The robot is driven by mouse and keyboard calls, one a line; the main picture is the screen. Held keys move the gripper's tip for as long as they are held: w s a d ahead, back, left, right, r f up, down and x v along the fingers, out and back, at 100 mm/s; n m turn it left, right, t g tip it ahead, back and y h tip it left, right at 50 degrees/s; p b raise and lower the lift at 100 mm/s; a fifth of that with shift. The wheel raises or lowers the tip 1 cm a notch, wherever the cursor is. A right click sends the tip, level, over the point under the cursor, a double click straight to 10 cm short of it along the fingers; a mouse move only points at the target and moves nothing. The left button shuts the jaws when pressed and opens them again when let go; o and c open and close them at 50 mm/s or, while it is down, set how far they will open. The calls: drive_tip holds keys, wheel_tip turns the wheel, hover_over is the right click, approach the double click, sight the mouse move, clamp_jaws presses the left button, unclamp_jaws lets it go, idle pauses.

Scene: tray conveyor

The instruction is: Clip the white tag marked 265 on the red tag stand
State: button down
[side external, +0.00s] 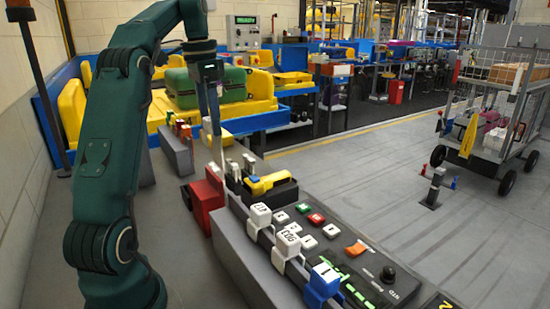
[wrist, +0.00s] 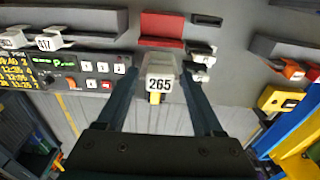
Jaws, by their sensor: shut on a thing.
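The white tag marked 265 (wrist: 159,84) is between the two fingertips of my gripper (wrist: 160,72) in the wrist view, with its number facing the camera. My gripper is shut on it. In the side view my gripper (side external: 216,155) points down, and the tag is too small there to make out clearly. The red tag stand (side external: 205,197) is below my gripper and a little to its left in the side view. In the wrist view the red stand (wrist: 162,28) is above the tag in the picture, apart from it.
White tags (side external: 260,215) and a blue tag holder (side external: 323,280) line a rail beside the black control panel (side external: 345,262). A yellow device (side external: 268,183) sits near the red stand. A green case (side external: 205,87) lies on the yellow tray behind. Grey floor lies right.

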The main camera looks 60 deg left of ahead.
drive_tip(key=shift+f, duration=0.1)
wheel_tip(320, 180, down, 9)
drive_tip(key=shift+f, duration=0.15)
idle(1.1)
unclamp_jaws()
